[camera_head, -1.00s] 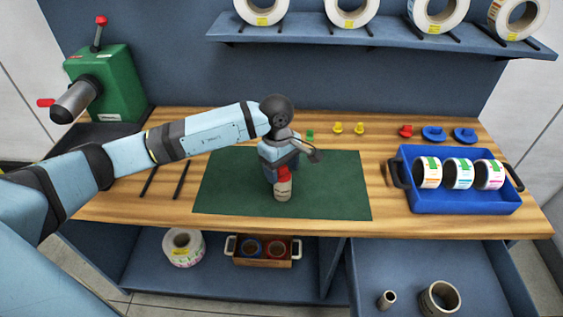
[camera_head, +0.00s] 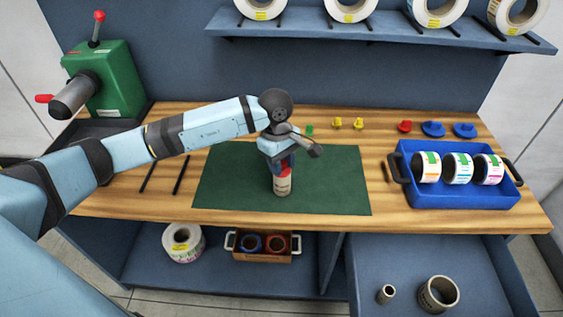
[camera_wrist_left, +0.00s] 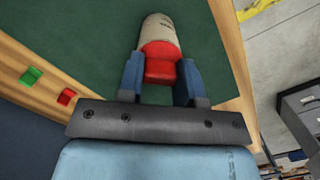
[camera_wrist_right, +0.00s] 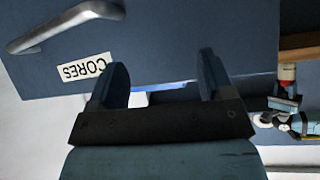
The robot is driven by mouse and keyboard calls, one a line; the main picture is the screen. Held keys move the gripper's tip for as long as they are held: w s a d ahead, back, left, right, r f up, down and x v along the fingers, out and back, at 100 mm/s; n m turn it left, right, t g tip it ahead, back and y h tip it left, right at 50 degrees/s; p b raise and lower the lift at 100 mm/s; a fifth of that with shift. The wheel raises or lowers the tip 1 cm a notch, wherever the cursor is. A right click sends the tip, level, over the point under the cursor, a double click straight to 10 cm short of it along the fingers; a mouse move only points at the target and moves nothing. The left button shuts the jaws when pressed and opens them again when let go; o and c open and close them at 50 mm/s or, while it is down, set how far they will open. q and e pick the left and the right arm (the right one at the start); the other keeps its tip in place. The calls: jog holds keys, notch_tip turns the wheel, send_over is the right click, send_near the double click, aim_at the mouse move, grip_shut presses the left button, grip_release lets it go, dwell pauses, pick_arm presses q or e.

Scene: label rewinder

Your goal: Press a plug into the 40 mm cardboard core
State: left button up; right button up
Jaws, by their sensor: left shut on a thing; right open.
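A pale cardboard core (camera_head: 282,187) stands upright on the green mat (camera_head: 335,185) in the middle of the bench. A red plug (camera_head: 284,173) sits at its upper end; how deep it goes in is hidden. My left gripper (camera_head: 281,161) is above the core, shut on the red plug. In the left wrist view the red plug (camera_wrist_left: 160,66) is between the blue fingers (camera_wrist_left: 161,78), with the core (camera_wrist_left: 158,31) beyond it in line. My right gripper (camera_wrist_right: 160,85) is open and empty in front of a drawer front (camera_wrist_right: 190,35) labelled CORES, and is outside the head view.
Loose green (camera_head: 309,130), yellow (camera_head: 337,123), red (camera_head: 404,127) and blue (camera_head: 432,129) plugs lie along the bench's back. A blue tray (camera_head: 465,203) with label rolls stands at right. The open drawer holds two cores (camera_head: 438,294). A green machine (camera_head: 105,80) stands at left.

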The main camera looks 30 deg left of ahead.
pick_arm(q)
jog(key=shift+s+f, duration=0.1)
jog(key=shift+f, duration=0.1)
jog(key=o, duration=1)
jog(key=r, duration=0.4)
jog(key=a+r, duration=0.1)
jog(key=r, duration=0.9)
jog(key=shift+w+a+b, duration=0.25)
jog(key=shift+w+b, duration=0.05)
jog(key=shift+b, duration=0.05)
